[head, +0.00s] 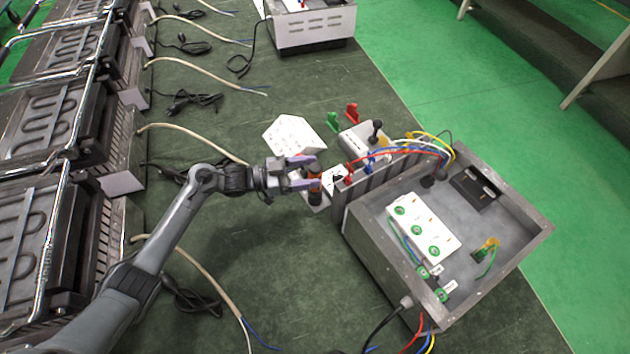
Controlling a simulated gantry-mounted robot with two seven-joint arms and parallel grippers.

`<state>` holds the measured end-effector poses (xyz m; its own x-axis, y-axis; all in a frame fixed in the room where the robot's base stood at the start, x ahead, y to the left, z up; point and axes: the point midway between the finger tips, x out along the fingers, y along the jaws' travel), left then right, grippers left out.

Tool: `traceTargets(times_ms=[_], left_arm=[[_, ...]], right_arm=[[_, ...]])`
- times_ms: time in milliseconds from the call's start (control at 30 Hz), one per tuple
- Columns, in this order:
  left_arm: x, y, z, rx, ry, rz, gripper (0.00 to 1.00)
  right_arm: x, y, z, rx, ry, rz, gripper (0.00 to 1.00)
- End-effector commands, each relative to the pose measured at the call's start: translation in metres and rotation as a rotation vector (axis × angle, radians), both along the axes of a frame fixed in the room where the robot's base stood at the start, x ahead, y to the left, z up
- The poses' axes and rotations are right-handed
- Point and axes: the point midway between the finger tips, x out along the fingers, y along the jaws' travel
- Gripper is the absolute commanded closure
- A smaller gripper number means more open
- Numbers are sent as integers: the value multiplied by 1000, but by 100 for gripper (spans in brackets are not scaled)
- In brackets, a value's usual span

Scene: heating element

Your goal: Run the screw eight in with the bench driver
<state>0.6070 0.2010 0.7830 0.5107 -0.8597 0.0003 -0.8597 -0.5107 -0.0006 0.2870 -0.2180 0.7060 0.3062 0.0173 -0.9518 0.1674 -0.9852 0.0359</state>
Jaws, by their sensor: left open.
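My left gripper (312,175) is open at the near-left side of the open grey metal box. A dark and orange upright tool (315,192), which looks like the bench driver, stands right by its fingertips. I cannot tell whether the fingers touch it. A white angled holder with small dark dots (293,137) is just behind the gripper. I cannot make out individual screws or a number eight at this size. My right gripper is not in view.
The grey box (522,246) holds a white terminal block (423,228) with green rings and a black socket part (475,188). Coloured wires arch over its back-left edge. Heater units (30,210) line the left, with loose cables (195,140). The dark bench front (300,290) is mostly clear.

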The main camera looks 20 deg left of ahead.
Motion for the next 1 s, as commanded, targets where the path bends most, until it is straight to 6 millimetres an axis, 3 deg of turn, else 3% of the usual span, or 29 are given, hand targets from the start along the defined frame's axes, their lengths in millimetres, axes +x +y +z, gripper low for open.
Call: traceTargets(times_ms=[200, 467, 900, 1000], left_arm=[[10, -17, -1, 0, 0, 1, 33], [11, -18, 0, 1, 1, 1, 33], [11, -18, 0, 0, 1, 0, 98], [11, -18, 1, -1, -2, 1, 100]], right_arm=[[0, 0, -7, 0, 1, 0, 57], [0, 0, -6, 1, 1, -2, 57], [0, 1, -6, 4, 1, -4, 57], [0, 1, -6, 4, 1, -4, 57]])
